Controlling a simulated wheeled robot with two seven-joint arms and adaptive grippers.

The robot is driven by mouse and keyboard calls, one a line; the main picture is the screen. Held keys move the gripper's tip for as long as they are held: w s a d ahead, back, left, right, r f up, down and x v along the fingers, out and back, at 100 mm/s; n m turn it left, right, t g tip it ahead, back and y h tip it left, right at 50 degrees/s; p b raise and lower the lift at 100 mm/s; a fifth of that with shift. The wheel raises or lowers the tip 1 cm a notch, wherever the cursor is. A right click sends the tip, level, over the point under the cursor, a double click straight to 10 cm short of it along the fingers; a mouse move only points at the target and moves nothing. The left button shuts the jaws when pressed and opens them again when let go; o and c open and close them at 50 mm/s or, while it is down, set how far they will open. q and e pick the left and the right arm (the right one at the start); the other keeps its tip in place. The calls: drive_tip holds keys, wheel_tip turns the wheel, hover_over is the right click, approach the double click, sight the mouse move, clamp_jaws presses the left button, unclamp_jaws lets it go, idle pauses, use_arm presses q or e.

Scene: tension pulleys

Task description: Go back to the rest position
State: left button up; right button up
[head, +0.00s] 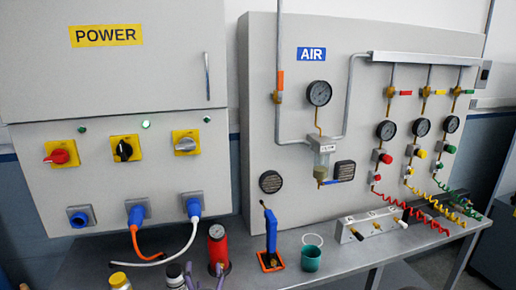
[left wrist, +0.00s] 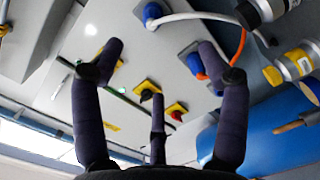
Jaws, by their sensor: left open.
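My left gripper (head: 204,280) shows only as purple fingertips at the bottom edge of the head view, in front of the bench, close to the red cylinder (head: 218,249) and some small bottles (head: 174,276). In the left wrist view my left gripper (left wrist: 160,68) has its purple fingers spread wide, with nothing between them. Behind the fingers there is the grey power panel (left wrist: 130,70), seen turned over, with its switches and plugs. The rest of the left arm is hidden below the head view. My right gripper is in neither view.
A blue hand pump (head: 270,232), a teal cup (head: 311,258) and a white manifold block (head: 368,226) stand on the grey bench (head: 335,270). An orange cable (head: 140,247) and a white cable hang from the power panel's plugs. Bottles (left wrist: 292,66) lie close at right in the wrist view.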

use_arm(q)
drive_tip(key=s+d+f+m+g+h, duration=0.1)
drive_tip(key=s+f+m+g+h, duration=0.25)
drive_tip(key=f, duration=0.95)
drive_tip(key=s+d+f+m+g+h, duration=0.15)
drive_tip(key=f+m+g, duration=0.35)
drive_tip(key=f, duration=0.8)
drive_tip(key=s+d+f+m+g+h, duration=0.2)
drive_tip(key=s+f+m+g, duration=0.4)
drive_tip(key=s+f, duration=1.1)
drive_tip(key=s+g+h, duration=0.1)
drive_tip(key=s+g, duration=0.1)
drive_tip(key=s, duration=0.1)
drive_tip(key=shift+d+f+m, duration=0.25)
drive_tip(key=shift+f+m, duration=0.05)
drive_tip(key=shift+m, duration=0.05)
